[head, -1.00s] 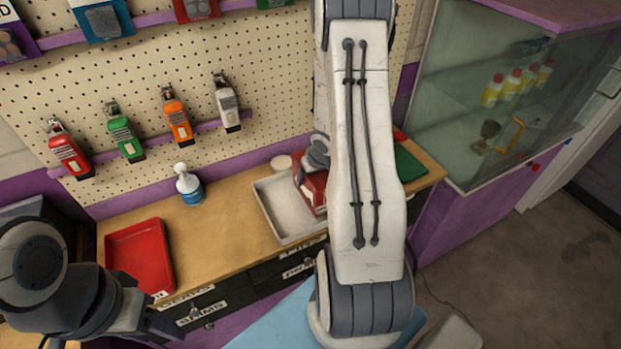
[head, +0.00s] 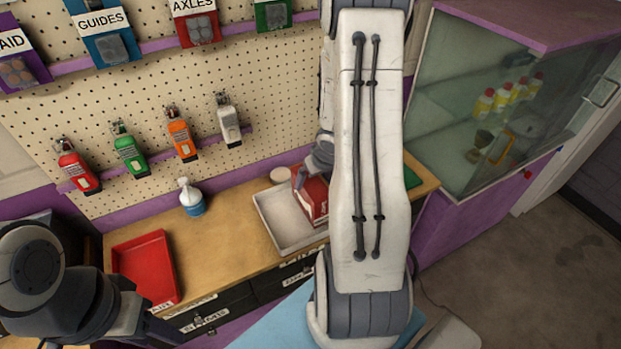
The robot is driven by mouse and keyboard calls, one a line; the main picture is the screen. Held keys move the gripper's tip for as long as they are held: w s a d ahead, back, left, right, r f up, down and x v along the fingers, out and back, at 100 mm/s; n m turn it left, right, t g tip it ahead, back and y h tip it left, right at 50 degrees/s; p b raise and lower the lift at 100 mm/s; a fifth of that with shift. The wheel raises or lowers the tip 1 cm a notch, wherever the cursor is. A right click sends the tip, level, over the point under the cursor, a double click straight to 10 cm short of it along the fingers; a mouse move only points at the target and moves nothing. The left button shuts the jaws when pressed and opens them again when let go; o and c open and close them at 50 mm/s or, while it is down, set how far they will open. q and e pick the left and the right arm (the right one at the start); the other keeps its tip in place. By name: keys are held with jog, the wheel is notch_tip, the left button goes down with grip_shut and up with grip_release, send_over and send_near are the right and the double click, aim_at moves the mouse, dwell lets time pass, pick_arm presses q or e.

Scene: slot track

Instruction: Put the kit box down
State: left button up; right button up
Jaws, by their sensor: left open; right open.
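The kit box, a red box (head: 314,200) with a pale marking, sits at the right part of the shallow white tray (head: 268,222) on the wooden counter. My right arm hides its right side and part of the tray. My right gripper (head: 319,163) shows only as a grey piece at the box's upper edge, left of my arm. It is open; its fingertips are mostly hidden, and I cannot tell whether they touch the box. My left gripper (head: 150,328) is open and empty at the lower left, in front of the red tray (head: 148,267).
A spray bottle (head: 190,197) and a small round tub (head: 280,175) stand at the counter's back. A green item (head: 411,178) lies right of my arm. A glass cabinet (head: 450,100) stands right. Bare counter (head: 225,225) lies between the trays.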

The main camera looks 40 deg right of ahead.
jog(key=p+v, duration=0.1)
jog(key=v, duration=0.2)
jog(key=shift+s+r, duration=0.15)
jog(key=shift+r, duration=0.15)
jog(key=a+r+n+g, duration=0.1)
jog(key=a+r+n, duration=0.3)
jog(key=a, duration=0.6)
jog(key=a+r+n, duration=0.1)
jog(key=a+r, duration=0.5)
jog(key=a, duration=0.5)
jog(key=s+a+r+n+g+y, duration=0.1)
jog(key=s+a+r+n, duration=0.1)
jog(key=s+a, duration=0.4)
jog(key=s+a+r+n+g+y, duration=0.1)
jog(key=s+a+r+n+g, duration=0.1)
jog(key=s+a, duration=0.5)
jog(key=s+n, duration=0.1)
jog(key=s, duration=0.2)
jog(key=shift+s+a+r, duration=0.25)
jog(key=shift+a+r, duration=0.05)
jog(key=shift+r, duration=0.05)
jog(key=shift+f, duration=0.15)
